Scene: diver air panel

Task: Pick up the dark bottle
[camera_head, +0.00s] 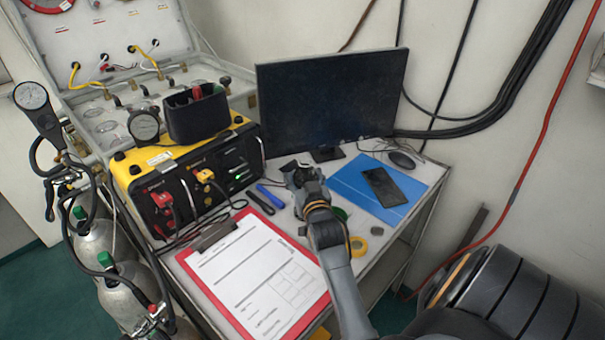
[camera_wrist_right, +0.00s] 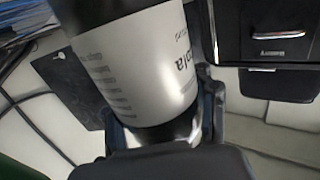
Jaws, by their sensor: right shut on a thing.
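The dark bottle (camera_wrist_right: 135,70) fills the middle of the right wrist view, close to the camera. It has a dark body and a broad white label with grey lettering. My right gripper (camera_wrist_right: 165,135) is shut on it, with dark finger parts at its lower end and right side. The bottle looks tilted in that view, and its upper end is cut off by the frame. In the head view my right gripper (camera_head: 301,178) is over the table between the monitor and the clipboard. I cannot make out the bottle there. My left gripper is not in view.
A monitor (camera_head: 328,98) stands at the back of the table. A black phone (camera_head: 382,187) lies on a blue mat (camera_head: 345,178). A red clipboard (camera_head: 318,308), a yellow tape roll (camera_head: 357,246) and a yellow-black panel box (camera_head: 185,180) crowd the table. Gas cylinders (camera_head: 95,232) stand at left.

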